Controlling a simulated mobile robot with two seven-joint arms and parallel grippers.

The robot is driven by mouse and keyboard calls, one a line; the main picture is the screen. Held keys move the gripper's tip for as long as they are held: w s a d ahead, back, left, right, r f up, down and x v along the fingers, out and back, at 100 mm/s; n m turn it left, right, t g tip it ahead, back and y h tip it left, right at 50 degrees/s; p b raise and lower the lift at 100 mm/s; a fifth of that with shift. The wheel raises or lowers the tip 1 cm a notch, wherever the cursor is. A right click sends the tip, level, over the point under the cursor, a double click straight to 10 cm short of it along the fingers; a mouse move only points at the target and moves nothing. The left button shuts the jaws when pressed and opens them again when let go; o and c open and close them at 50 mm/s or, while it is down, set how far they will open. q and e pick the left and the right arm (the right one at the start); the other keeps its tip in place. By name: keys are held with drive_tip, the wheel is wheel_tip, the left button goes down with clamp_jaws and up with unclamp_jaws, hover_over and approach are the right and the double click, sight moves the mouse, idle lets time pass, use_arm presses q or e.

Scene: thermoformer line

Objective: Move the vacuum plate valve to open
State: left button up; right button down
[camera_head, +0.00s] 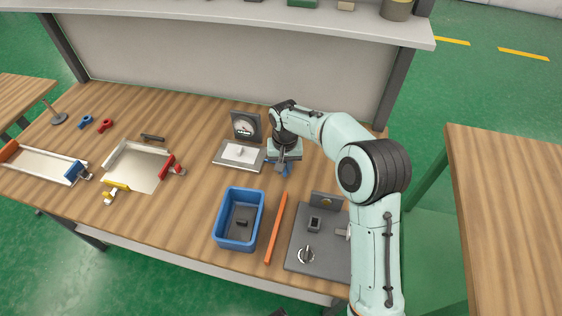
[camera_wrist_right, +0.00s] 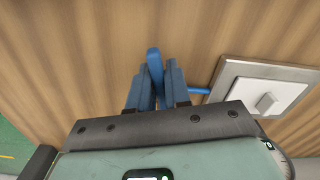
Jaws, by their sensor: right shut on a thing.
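The vacuum plate (camera_head: 226,164) is a grey-framed white plate with a small pale block on top, near the middle of the table. It also shows at the right of the wrist view (camera_wrist_right: 240,83). A blue valve lever (camera_wrist_right: 154,58) stands beside the plate, joined to it by a short blue pipe (camera_wrist_right: 199,90). My right gripper (camera_head: 284,170) is beside the plate, low over the table. In the wrist view its two fingers (camera_wrist_right: 158,85) are shut on the blue lever. The lever's lower part is hidden between the fingers. My left gripper is not in view.
A dial gauge (camera_head: 245,126) stands behind the plate. A blue bin (camera_head: 222,236), an orange bar (camera_head: 276,228) and a dark panel with a knob (camera_head: 320,262) are in front. Trays with coloured clamps (camera_head: 130,170) lie left. A shelf (camera_head: 250,22) overhangs the back.

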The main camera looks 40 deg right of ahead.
drive_tip(key=shift+d+n, duration=0.1)
drive_tip(key=shift+n, duration=0.2)
drive_tip(key=n, duration=0.2)
drive_tip(key=d+n+p, duration=0.1)
drive_tip(key=shift+s+n, duration=0.3)
drive_tip(key=shift+d+r, duration=0.1)
drive_tip(key=shift+d+n, duration=0.15)
drive_tip(key=shift+n, duration=0.35)
drive_tip(key=c, duration=0.9)
unclamp_jaws()
drive_tip(key=shift+d, duration=0.1)
drive_tip(key=shift+c, duration=0.2)
drive_tip(key=shift+d, duration=0.1)
